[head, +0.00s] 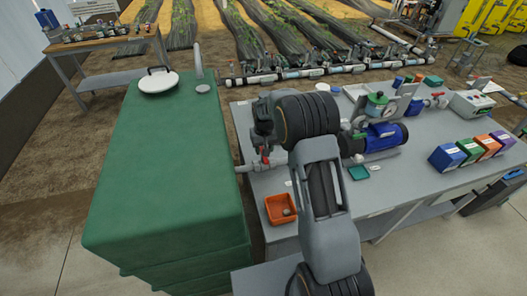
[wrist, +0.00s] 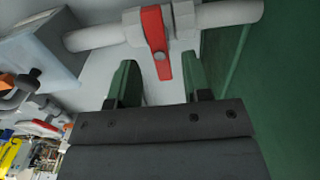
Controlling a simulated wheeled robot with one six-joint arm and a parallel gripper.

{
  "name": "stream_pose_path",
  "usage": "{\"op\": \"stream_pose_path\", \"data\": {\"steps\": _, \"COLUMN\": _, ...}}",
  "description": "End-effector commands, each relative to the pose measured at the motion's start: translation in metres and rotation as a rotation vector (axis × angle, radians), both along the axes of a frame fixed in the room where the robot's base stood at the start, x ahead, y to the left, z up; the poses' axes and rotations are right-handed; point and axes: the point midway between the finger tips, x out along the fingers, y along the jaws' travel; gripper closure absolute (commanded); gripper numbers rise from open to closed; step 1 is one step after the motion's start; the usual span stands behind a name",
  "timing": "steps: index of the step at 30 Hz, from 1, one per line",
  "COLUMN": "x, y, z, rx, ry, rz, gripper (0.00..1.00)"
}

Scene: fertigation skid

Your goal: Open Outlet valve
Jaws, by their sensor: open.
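The outlet valve has a red lever handle (wrist: 157,42) on a pale pipe, with the valve body (wrist: 184,18) beside it in the wrist view. The lever lies across the pipe and its free end points down the picture toward my gripper (wrist: 158,80). My gripper is open, with its two green fingers on either side of the lever's end. I cannot tell whether either finger touches it. In the head view the red handle (head: 265,161) shows small on the pipe beside the green tank, below my wrist. My gripper's fingers are hard to make out there.
The large green tank (head: 165,170) stands close to the left of the valve. On the grey bench (head: 405,185) are an orange tray (head: 281,209), a blue pump (head: 383,138) and several coloured boxes (head: 447,157). Drip lines and soil rows lie behind.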

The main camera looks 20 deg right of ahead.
Motion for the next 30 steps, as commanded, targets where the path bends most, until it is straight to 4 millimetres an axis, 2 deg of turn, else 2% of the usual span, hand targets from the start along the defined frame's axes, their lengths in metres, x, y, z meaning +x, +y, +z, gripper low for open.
{"op": "stream_pose_path", "data": {"steps": 6, "x": 0.000, "y": 0.000, "z": -0.020, "rx": 0.000, "ry": 0.000, "rz": 0.000, "gripper": 0.55}}
{"op": "stream_pose_path", "data": {"steps": 19, "x": 0.000, "y": 0.000, "z": -0.025, "rx": 0.000, "ry": -0.001, "rz": 0.000, "gripper": 0.56}}
{"op": "stream_pose_path", "data": {"steps": 30, "x": 0.000, "y": 0.000, "z": -0.025, "rx": 0.000, "ry": -0.001, "rz": 0.000, "gripper": 0.92}}
